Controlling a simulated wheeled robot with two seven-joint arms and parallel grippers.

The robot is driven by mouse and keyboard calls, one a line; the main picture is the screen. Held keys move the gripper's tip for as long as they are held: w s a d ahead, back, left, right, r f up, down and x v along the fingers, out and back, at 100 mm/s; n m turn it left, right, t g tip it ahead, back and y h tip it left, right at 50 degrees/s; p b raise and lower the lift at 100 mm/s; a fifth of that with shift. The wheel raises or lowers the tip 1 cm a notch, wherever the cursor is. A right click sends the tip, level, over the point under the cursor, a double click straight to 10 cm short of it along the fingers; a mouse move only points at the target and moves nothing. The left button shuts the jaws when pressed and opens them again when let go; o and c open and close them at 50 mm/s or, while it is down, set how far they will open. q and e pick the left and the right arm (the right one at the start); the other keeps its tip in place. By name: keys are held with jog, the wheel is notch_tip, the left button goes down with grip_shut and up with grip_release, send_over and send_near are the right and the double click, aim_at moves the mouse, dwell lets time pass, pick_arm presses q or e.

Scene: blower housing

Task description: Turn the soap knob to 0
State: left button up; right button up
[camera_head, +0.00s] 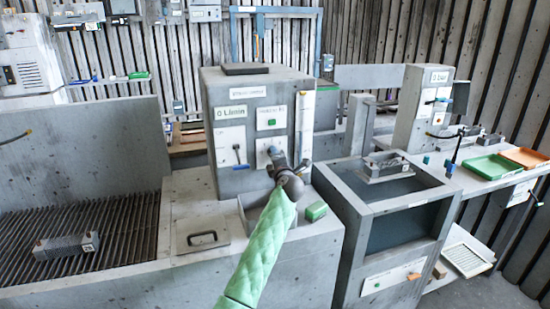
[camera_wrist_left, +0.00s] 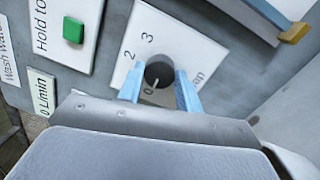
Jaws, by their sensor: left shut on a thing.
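The pointer line appears to aim at the 0, toward the bottom of the wrist view. My left gripper (camera_wrist_left: 160,88) has its light blue fingers on both sides of the knob, shut on it. In the head view my left gripper (camera_head: 276,153) is at the lower right panel of the grey control box (camera_head: 235,90) and hides the knob. My right gripper is not in view.
A green button (camera_wrist_left: 73,30) sits on the panel beside the dial. A green block (camera_head: 316,211) lies on the counter at right. A handled lid (camera_head: 202,238) is at left.

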pick_arm(q)
jog(key=o, duration=0.8)
jog(key=shift+f, duration=0.15)
jog(key=shift+o, duration=1)
jog(key=b+v, duration=0.1)
jog(key=v, duration=0.6)
jog(key=shift+s, duration=0.4)
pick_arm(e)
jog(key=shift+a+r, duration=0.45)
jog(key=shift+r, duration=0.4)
